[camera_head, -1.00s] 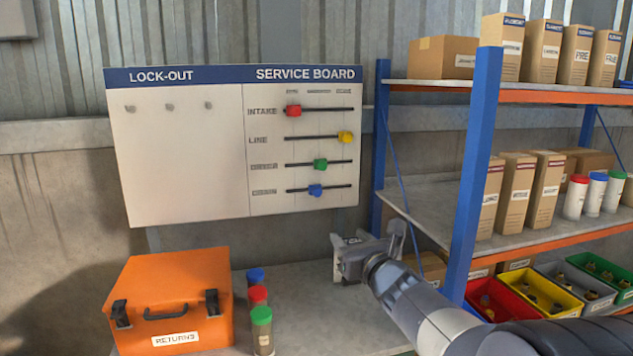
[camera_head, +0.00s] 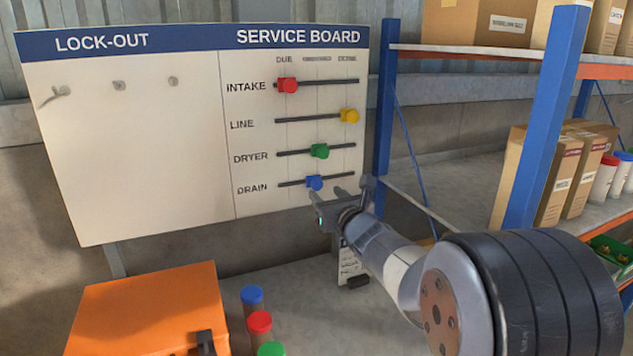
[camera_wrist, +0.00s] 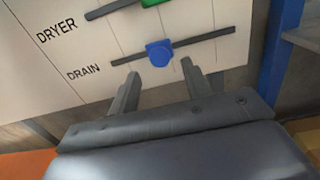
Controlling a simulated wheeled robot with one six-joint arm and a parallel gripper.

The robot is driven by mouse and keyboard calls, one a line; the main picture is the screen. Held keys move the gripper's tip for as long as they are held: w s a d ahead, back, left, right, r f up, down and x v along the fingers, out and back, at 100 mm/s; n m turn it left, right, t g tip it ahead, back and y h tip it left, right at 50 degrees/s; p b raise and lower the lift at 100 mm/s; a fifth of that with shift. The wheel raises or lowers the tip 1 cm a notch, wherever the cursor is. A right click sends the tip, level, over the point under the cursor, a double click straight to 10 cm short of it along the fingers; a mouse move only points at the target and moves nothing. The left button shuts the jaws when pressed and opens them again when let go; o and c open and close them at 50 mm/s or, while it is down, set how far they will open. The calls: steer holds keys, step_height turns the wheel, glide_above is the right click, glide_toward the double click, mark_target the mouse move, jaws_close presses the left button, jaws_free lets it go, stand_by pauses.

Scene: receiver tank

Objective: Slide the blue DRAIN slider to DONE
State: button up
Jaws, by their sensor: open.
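The blue DRAIN slider (camera_head: 314,182) sits on the lowest rail of the white service board (camera_head: 150,150), a little left of the rail's middle. The column heads read DUE at the left and DONE at the right; the blue slider is between them, nearer DUE. My gripper (camera_head: 340,192) is open and empty, just below and right of the slider in the head view. In the wrist view the blue slider (camera_wrist: 159,53) shows beyond and between the two fingertips (camera_wrist: 160,72), with no visible contact.
The green DRYER slider (camera_head: 319,151) is on the rail just above; yellow LINE (camera_head: 349,116) and red INTAKE (camera_head: 287,85) are higher. A blue shelf post (camera_head: 384,110) stands right of the board. An orange case (camera_head: 145,310) and capped tubes (camera_head: 258,322) stand below.

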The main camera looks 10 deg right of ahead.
mark_target(319, 186)
steer(key=w+p, duration=0.1)
steer(key=w, duration=0.2)
steer(key=w+a+p, duration=0.1)
steer(key=w, duration=0.2)
steer(key=shift+w+a, duration=0.15)
steer(key=shift+w, duration=0.05)
steer(key=shift+c, duration=0.6)
jaws_close()
